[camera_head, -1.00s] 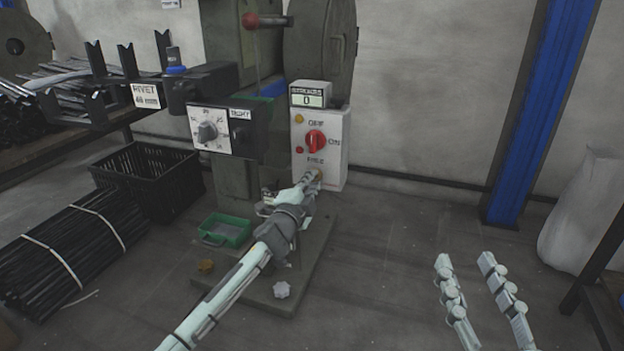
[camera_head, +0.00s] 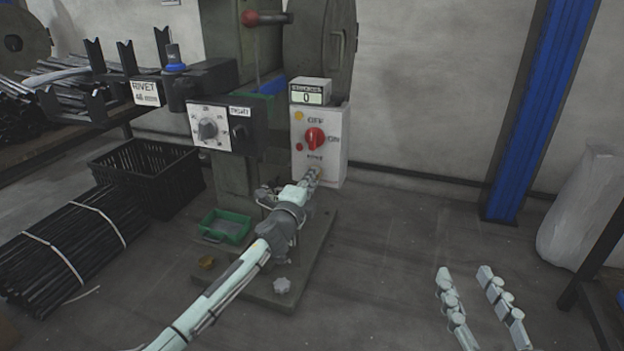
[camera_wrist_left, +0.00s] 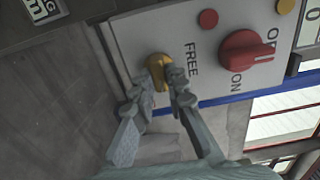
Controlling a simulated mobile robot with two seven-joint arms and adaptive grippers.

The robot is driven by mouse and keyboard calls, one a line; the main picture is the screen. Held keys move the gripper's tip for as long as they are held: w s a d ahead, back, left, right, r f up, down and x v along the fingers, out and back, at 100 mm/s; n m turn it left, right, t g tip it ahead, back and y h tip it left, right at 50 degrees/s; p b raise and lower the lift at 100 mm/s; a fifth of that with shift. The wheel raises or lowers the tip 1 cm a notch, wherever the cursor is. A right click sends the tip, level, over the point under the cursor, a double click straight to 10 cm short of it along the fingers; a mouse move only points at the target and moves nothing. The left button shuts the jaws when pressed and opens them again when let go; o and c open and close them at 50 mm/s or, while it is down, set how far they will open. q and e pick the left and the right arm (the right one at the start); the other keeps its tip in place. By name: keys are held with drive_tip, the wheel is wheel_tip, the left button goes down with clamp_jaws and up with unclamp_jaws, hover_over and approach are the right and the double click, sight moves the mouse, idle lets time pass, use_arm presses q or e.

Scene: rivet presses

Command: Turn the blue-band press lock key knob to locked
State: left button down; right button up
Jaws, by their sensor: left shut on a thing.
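The lock key knob (camera_wrist_left: 158,69) is a small yellow knob low on the white control box, by the word FREE. In the head view my left gripper (camera_head: 312,178) reaches the lower part of the white box (camera_head: 333,160) and mostly hides the knob. My right gripper (camera_head: 463,272) is open and empty over the floor at lower right.
A red selector (camera_head: 315,138) sits above the knob on the same box, under a counter (camera_head: 310,96) showing 0. A black dial panel (camera_head: 222,128) is to the left. A green tray (camera_head: 224,227) and a black crate (camera_head: 150,177) stand lower left.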

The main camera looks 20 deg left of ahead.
use_arm(q)
drive_tip(key=c, duration=1.5)
unclamp_jaws()
drive_tip(key=shift+c, duration=0.2)
drive_tip(key=s, duration=1.2)
drive_tip(key=shift+a, duration=0.2)
